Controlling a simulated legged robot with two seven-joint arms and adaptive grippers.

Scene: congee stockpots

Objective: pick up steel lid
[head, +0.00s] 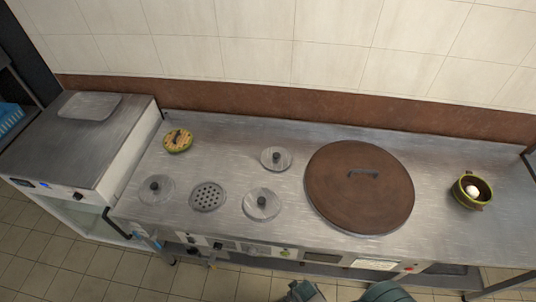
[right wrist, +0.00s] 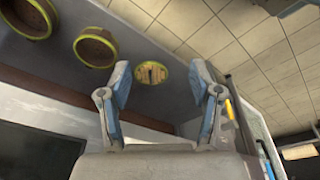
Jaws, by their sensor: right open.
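Three round steel lids with dark knobs lie on the steel counter in the head view: one at the left (head: 157,189), one at the back middle (head: 275,159) and one at the front middle (head: 261,204). Which one the task means cannot be told. My right gripper (right wrist: 160,77) is open and empty in the right wrist view, with no steel lid between its fingers. Dark grey-green parts show at the bottom edge of the head view, apart from the lids; they are cut off. My left gripper cannot be made out.
A large brown lid (head: 335,205) covers the counter's middle right. A perforated disc (head: 208,196) sits between lids. A yellow-rimmed lid (head: 177,140) lies at back left; a green pot (head: 463,190) holding something white stands right. Yellow-rimmed round vessels (right wrist: 96,47) show in the wrist view.

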